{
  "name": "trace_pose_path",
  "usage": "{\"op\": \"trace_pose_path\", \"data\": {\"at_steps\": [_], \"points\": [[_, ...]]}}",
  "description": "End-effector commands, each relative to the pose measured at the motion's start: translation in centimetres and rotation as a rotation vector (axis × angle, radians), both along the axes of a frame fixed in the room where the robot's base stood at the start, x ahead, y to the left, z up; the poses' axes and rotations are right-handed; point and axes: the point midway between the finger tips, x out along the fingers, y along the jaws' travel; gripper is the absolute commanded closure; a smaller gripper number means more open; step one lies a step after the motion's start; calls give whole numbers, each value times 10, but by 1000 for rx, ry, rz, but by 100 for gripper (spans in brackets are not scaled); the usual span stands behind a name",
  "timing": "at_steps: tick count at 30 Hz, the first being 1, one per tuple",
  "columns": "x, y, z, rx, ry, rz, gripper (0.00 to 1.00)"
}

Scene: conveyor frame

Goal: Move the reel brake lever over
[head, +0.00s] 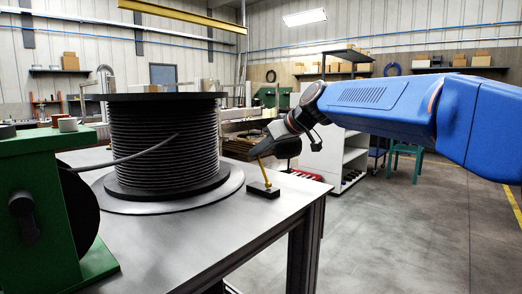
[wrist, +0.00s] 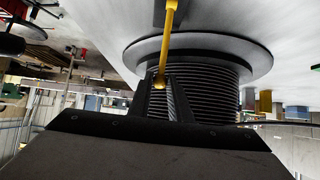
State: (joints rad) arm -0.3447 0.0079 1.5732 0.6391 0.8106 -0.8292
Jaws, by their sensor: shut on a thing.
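The reel brake lever (head: 263,172) is a thin yellow rod on a small black base (head: 263,190) near the right edge of the metal table. It leans, its top left of its foot in the head view. My gripper (head: 262,154) is at the lever's upper end and shut on it. In the wrist view the yellow lever (wrist: 168,45) runs down between the fingertips of my gripper (wrist: 162,86). The black cable reel (head: 160,145) stands on a round plate just left of the lever; it also shows in the wrist view (wrist: 205,85).
A green machine (head: 45,210) stands at the left front, with a cable running from it towards the reel. The metal table (head: 200,235) is bare in front of the reel. A white shelf unit (head: 335,155) stands behind. The floor at the right is open.

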Motion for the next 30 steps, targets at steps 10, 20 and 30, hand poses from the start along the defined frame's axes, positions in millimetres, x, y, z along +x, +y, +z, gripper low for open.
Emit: {"op": "trace_pose_path", "data": {"at_steps": [10,20,30], "points": [[-11,-13,7,0,-1,-1,95],[-19,-25,11,0,-2,-2,95],[-19,-25,12,0,-2,-1,95]]}}
